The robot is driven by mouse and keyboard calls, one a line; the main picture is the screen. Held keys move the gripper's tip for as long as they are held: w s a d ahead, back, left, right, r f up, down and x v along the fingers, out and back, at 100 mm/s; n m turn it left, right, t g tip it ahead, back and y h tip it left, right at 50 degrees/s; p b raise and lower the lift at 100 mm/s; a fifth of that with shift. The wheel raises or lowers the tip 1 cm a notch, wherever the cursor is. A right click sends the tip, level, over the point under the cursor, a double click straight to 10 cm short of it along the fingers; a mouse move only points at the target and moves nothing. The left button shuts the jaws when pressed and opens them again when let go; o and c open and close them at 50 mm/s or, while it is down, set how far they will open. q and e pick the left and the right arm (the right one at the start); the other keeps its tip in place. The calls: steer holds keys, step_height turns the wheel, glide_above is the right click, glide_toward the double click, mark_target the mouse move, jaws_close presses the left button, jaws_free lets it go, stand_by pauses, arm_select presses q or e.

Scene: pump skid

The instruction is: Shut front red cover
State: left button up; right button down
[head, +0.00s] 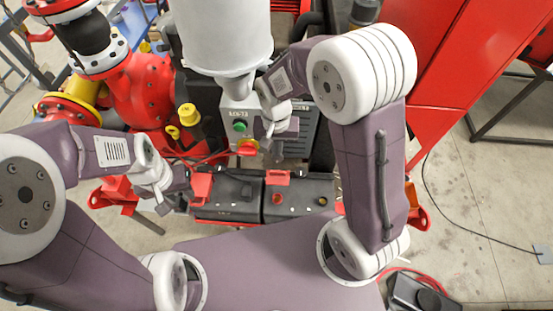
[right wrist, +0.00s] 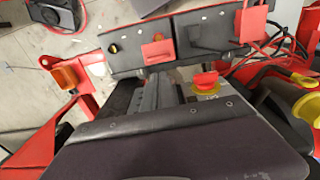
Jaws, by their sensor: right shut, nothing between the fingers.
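Two red covers stand on the low black boxes in the head view: a left one (head: 200,187) and a right one (head: 277,178). I cannot tell for sure which is the front one. Both look raised. A red button (head: 277,199) lies uncovered in front of the right cover. In the right wrist view the same covers appear turned around, one near the middle (right wrist: 158,51) and one further right (right wrist: 253,22). My left gripper (head: 176,192) is beside the left cover; its fingers are unclear. My right gripper (head: 280,130) is shut and empty, above the boxes by the control box.
A grey control box (head: 240,117) with a green button and a red knob (head: 246,147) stands behind the black boxes. A white vessel (head: 225,35) hangs above it. Red pipework (head: 140,90) fills the left. A red panel (head: 435,55) stands at the right.

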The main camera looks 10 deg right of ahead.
steer(key=p, duration=0.1)
glide_above(278, 176)
steer(key=f, duration=0.6)
steer(key=w+f, duration=0.1)
steer(key=f, duration=0.1)
steer(key=shift+d+f, duration=0.1)
steer(key=shift+f, duration=0.3)
steer(key=shift+s+f, duration=0.1)
steer(key=shift+f, duration=0.5)
